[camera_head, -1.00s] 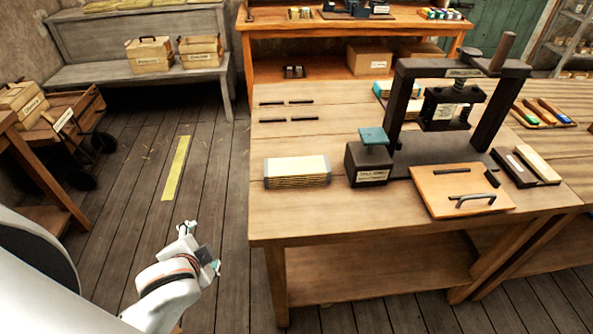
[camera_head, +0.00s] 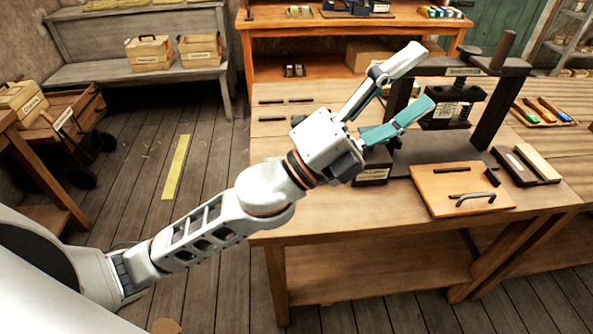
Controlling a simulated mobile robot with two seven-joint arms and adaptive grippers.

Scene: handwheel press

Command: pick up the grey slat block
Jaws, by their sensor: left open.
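My left gripper (camera_head: 425,77) is open and empty, its two fingers spread wide with teal inner pads. In the picture it overlaps the near side of the dark press (camera_head: 487,137) on the workbench. I cannot pick out the grey slat block for certain. A dark holder (camera_head: 541,181) right of the press carries a cream block (camera_head: 538,163) and a darker grey piece with a pale strip (camera_head: 515,162). The gripper is left of these and apart from them. My right gripper is not in view.
A wooden board (camera_head: 430,190) with a curved handle lies at the workbench (camera_head: 330,221) front. A dark labelled box (camera_head: 373,175) is partly hidden by my left arm, which also covers the light stack's place. Several dark bars lie at the bench's left back.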

